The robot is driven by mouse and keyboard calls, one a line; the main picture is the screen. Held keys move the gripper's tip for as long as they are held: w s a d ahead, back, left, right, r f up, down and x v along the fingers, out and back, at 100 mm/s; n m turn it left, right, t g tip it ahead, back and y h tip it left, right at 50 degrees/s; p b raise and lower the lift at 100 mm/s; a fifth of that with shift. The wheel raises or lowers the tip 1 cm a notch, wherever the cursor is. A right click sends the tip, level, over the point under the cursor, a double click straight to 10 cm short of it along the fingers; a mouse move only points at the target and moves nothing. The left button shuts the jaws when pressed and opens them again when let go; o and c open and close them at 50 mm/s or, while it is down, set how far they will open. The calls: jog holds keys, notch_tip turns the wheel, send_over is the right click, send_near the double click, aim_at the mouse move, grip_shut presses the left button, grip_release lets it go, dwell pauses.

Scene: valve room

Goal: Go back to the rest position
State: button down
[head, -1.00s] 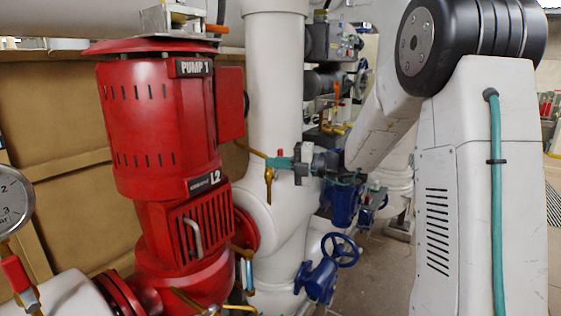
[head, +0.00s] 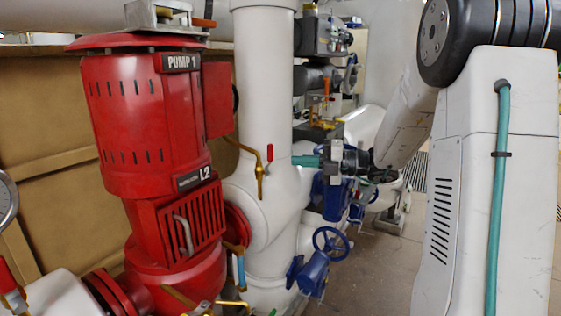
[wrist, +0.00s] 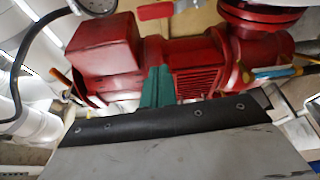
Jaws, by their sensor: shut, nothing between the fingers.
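My gripper (head: 306,161) has teal fingers, shut with nothing between them. In the head view it points left, at the right side of the thick white vertical pipe (head: 266,85). It looks close to the pipe, but I cannot tell the gap. In the wrist view the teal fingers (wrist: 157,88) are together in front of the red pump (wrist: 195,65). No valve or handle is held. My arm reaches down and left to the gripper from the right side of the head view.
The red pump labelled PUMP 1 (head: 150,125) stands at left. A blue handwheel valve (head: 318,265) sits below. Grey floor (head: 375,270) shows between the pipework and my column.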

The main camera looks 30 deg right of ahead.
jog(key=s+a+f+n+g+h, duration=0.2)
jog(key=s+a+f+n+g, duration=0.25)
jog(key=s+n, duration=0.55)
jog(key=s+a+f+n+g+h, duration=0.25)
jog(key=s+a+n+g, duration=0.35)
jog(key=n, duration=0.8)
jog(key=s+a+r+n+h, duration=0.2)
jog(key=s+n+h, duration=0.7)
jog(key=s+n, duration=0.8)
jog(key=shift+a+n, duration=0.2)
jog(key=shift+n, duration=0.8)
jog(key=shift+a+t, duration=0.1)
jog(key=shift+t, duration=0.15)
